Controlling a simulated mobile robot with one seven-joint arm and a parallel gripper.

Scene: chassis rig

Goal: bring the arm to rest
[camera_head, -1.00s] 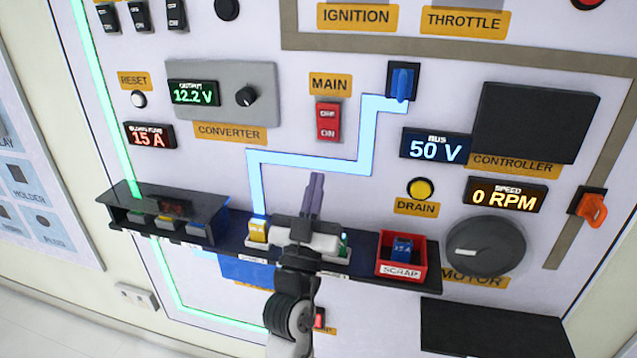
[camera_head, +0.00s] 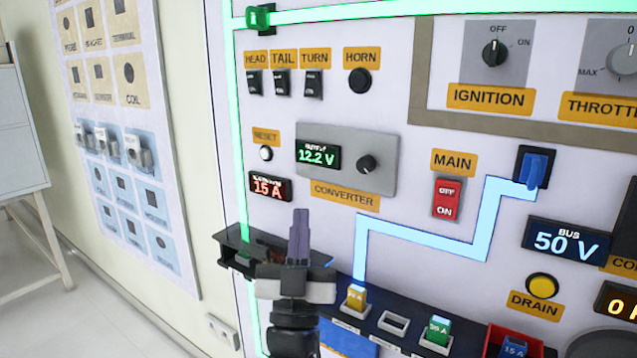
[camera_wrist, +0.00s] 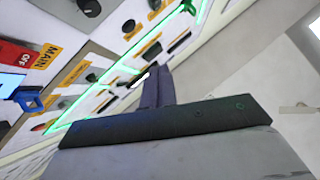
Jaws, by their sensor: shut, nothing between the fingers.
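My gripper (camera_head: 300,237) is in the lower middle of the head view, pointing up, in front of the dark fuse shelf (camera_head: 228,240). Its dark fingers are together with nothing between them. The closed fingers also show in the wrist view (camera_wrist: 157,88), with the panel to their left. My gripper and arm hide part of the shelf and the lower panel. I cannot tell the exact gap between the fingers and the panel, but no contact shows.
A yellow fuse (camera_head: 356,297) and a green fuse (camera_head: 439,330) stand in holders, with an empty holder (camera_head: 393,322) between them. A blue fuse (camera_head: 513,347) is in the red scrap bin (camera_head: 492,340). A parts board (camera_head: 120,150) hangs at left. Open floor lies lower left.

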